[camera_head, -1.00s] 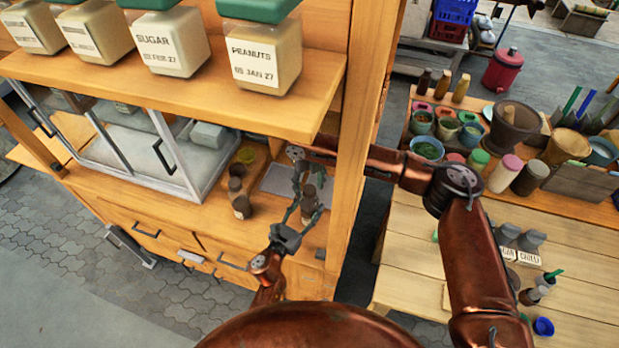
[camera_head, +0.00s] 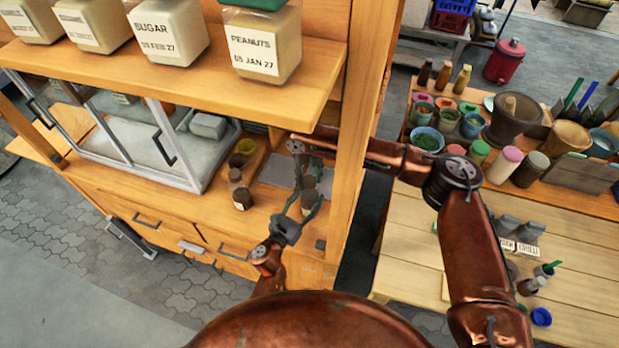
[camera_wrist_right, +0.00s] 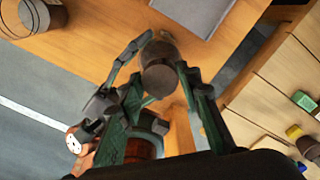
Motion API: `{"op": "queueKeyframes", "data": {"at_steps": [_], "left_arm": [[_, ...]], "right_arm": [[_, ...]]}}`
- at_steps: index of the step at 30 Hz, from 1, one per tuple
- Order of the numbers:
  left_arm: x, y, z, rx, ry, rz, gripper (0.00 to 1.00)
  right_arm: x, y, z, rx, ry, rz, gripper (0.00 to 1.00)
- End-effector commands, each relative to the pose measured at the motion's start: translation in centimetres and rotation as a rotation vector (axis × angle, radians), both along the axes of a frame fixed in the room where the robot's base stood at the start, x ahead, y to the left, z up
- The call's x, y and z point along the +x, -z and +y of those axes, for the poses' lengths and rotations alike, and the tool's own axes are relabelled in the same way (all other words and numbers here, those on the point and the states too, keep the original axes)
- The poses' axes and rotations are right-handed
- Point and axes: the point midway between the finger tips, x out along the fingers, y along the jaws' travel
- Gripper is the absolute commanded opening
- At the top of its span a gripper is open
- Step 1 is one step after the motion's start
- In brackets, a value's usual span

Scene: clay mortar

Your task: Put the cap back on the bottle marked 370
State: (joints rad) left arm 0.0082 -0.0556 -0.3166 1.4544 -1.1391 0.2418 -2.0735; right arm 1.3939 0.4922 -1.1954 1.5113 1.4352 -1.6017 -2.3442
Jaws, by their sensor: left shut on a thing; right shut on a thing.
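A small brown bottle (camera_head: 308,198) stands at the right end of the wooden counter; no marking on it is readable. My left gripper (camera_head: 303,207) reaches up from below and is shut around its body. My right gripper (camera_head: 303,172) comes down from above and is shut on the dark brown cap (camera_wrist_right: 159,79) at the bottle's top. In the right wrist view the cap's round top hides most of the bottle. I cannot tell whether the cap touches or is seated on the neck.
Other small dark bottles (camera_head: 242,199) stand left of the grippers on the counter. A grey pad (camera_wrist_right: 195,8) lies behind. A wooden post (camera_head: 352,175) rises close on the right, and the jar shelf (camera_head: 190,95) overhangs at upper left.

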Motion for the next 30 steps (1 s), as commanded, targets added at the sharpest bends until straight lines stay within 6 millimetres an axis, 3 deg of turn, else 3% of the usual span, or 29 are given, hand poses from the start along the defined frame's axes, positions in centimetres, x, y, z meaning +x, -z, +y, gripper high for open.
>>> {"op": "queueKeyframes", "data": {"at_steps": [6,10,30], "left_arm": [[0.00,0.00,0.00,0.000,0.000,0.000,0.00],[0.00,0.00,0.00,0.000,0.000,0.000,0.00],[0.00,-0.01,-0.02,0.000,0.000,0.000,0.00]], "right_arm": [[-0.01,0.01,0.03,0.000,0.020,0.000,0.03],[-0.04,0.06,0.08,0.002,0.165,0.001,0.03],[-0.03,0.14,0.13,0.000,1.503,0.003,0.03]]}}
